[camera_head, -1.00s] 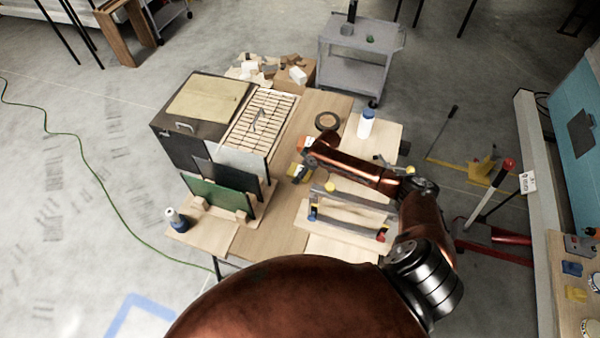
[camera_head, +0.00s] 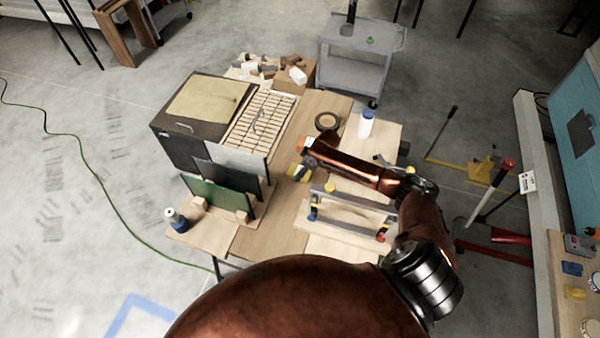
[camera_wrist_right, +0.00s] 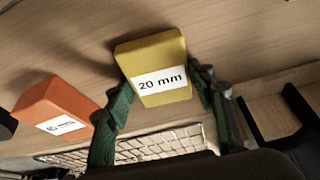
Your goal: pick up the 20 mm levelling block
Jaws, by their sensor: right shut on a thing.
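The 20 mm levelling block (camera_wrist_right: 152,52) is yellow with a white "20 mm" label, facing the right wrist view. My right gripper (camera_wrist_right: 160,92) is shut on it, one green finger on each side. A shadow lies on the wood beside the block, but I cannot tell how far it is above the table. In the head view the yellow block (camera_head: 293,171) is small, partly covered by my gripper, between the rack and the clamped wooden piece. My left gripper is not in view.
An orange block (camera_wrist_right: 58,108) with a white label lies left of the yellow one; its number is unclear. On the wooden table (camera_head: 255,238) are a tape roll (camera_head: 327,121), a white bottle (camera_head: 366,126), grey clamp bars (camera_head: 350,222) and upright panels (camera_head: 218,195).

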